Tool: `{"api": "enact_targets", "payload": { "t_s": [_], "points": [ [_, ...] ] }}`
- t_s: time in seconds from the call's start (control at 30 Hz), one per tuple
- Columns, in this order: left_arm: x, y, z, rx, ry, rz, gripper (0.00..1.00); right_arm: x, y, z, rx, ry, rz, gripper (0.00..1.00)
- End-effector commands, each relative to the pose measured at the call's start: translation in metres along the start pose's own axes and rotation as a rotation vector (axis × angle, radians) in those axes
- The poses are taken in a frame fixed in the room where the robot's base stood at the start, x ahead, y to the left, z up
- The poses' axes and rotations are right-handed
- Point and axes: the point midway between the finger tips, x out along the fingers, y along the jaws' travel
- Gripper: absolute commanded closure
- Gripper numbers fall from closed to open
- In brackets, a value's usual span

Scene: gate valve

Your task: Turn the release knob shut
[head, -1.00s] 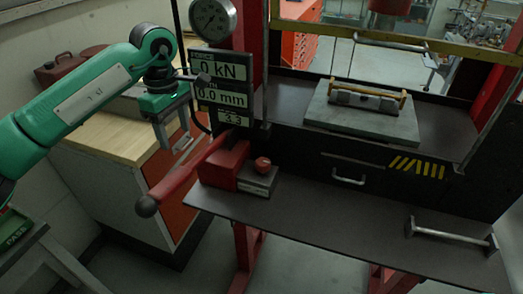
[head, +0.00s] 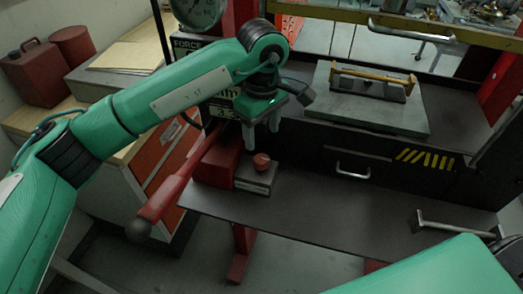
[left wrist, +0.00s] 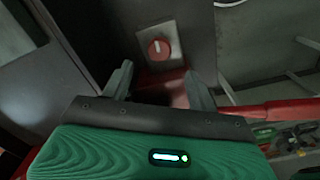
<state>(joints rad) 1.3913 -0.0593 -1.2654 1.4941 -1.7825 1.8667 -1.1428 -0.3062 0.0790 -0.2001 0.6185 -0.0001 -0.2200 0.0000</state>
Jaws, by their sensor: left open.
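The release knob (head: 262,161) is a small round red knob on a grey block (head: 256,179) beside the red pump body (head: 217,166). In the left wrist view the knob (left wrist: 158,48) shows from above with a pale line across it, on a light square plate (left wrist: 176,44). My left gripper (head: 262,136) is open, fingers pointing down, just above and behind the knob in the head view. In the left wrist view the knob is beyond the fingertips (left wrist: 157,76), between their lines, and nothing is held. My right gripper is out of view.
A long red lever (head: 175,188) with a dark ball end slopes down left from the pump. A grey slab (head: 345,110) with a bar fixture stands on the press bed. A metal handle (head: 455,226) is at the shelf's right. The shelf (head: 320,225) is otherwise clear.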

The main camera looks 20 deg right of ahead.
Motion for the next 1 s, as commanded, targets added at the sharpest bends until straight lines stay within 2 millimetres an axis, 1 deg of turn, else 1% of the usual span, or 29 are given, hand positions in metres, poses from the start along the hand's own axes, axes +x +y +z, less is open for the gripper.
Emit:
{"api": "enact_targets", "payload": {
  "t_s": [0.03, 0.13, 0.3, 0.5, 0.67, 0.9, 0.97, 1.0],
  "points": [
    [0.008, -0.001, 0.001, 0.0, -0.004, -0.003, 0.41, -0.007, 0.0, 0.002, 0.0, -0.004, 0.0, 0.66],
    [0.027, -0.001, 0.0, -0.001, -0.004, -0.003, 0.41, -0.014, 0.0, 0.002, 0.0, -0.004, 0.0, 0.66],
    [0.057, -0.001, 0.001, -0.001, -0.003, -0.002, 0.41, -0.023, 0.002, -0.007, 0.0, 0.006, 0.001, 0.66],
    [0.08, 0.0, 0.0, -0.001, -0.002, -0.002, 0.41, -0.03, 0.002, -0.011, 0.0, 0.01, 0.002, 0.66],
    [0.087, 0.0, 0.0, -0.001, 0.0, 0.0, 0.41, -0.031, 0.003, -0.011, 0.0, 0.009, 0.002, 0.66],
    [0.088, 0.0, 0.0, -0.001, 0.0, 0.001, 0.41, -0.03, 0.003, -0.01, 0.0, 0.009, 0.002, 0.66],
    [0.088, 0.0, 0.0, -0.001, 0.0, 0.0, 0.52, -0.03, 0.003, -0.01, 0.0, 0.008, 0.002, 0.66],
    [0.088, 0.0, 0.0, -0.001, 0.0, 0.0, 0.6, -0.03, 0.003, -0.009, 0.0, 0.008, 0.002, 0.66]
  ]
}}
